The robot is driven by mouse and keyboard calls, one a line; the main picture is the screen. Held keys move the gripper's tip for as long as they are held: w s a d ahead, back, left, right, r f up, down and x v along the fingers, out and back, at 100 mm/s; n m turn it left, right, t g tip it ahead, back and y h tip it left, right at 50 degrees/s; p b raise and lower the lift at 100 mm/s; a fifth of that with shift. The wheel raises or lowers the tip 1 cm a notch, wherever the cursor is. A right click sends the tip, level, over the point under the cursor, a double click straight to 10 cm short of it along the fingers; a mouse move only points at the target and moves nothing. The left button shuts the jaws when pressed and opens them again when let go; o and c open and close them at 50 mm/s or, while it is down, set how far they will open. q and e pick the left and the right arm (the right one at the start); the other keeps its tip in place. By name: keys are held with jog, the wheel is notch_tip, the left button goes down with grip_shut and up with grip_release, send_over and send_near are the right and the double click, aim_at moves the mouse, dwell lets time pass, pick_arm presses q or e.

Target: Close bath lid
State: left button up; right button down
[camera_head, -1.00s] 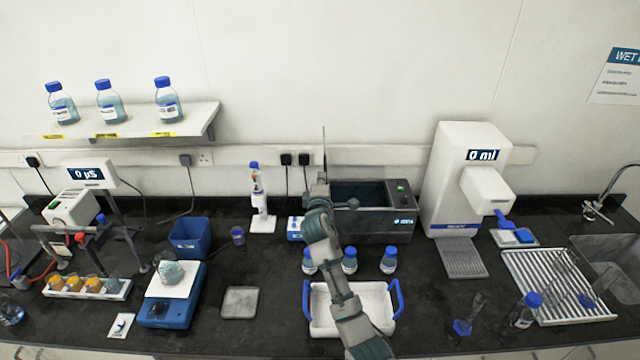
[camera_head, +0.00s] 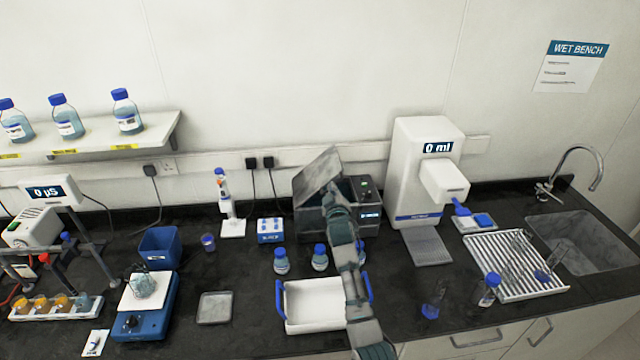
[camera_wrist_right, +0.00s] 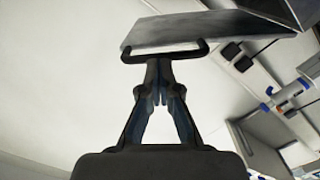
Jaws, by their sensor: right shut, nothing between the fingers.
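The bath (camera_head: 370,216) is a dark grey box with a small display and a green light, standing against the back wall. Its grey lid (camera_head: 318,172) is tilted up over the bath opening, leaning up toward the left; some of the opening shows beside it. My right gripper (camera_head: 336,190) is shut and empty, at the lid's lower right part in the head view. Whether the fingers touch the lid I cannot tell. My left gripper is not in view.
Several blue-capped bottles (camera_head: 320,258) stand in front of the bath, and a white tray (camera_head: 300,312) with blue handles lies before them. A white dispenser (camera_head: 418,170) is close on the right. A blue-and-white box (camera_head: 270,231) is on the left.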

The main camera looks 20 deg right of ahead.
jog(key=s+d+f+m+b, duration=0.1)
jog(key=d+f+m, duration=0.4)
jog(key=f, duration=0.6)
jog(key=shift+s+m+y+b, duration=0.3)
jog(key=shift+m+b, duration=0.4)
jog(key=shift+m, duration=0.6)
jog(key=shift+d+f, duration=0.1)
jog(key=shift+w, duration=0.1)
